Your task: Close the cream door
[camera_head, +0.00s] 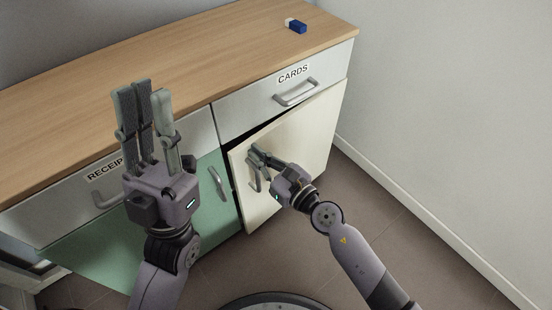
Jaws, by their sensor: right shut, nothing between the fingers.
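The cream door (304,143) is the right-hand door of the cabinet, below the drawer labelled CARDS. It is ajar: its left edge stands out from the cabinet, with a dark gap along the top left. My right gripper (256,158) is shut and empty at the front of the door near its upper left corner. It covers part of the door there, and I cannot tell whether it touches the door. My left gripper (143,95) is raised in front of the left part of the cabinet, fingers upward, open and empty.
A green door (206,215) with a grey handle is beside the cream door. The CARDS drawer (262,99) is shut. A blue and cream eraser-like block (298,27) lies on the wooden top (200,55). A white wall (450,110) stands at right, with floor between.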

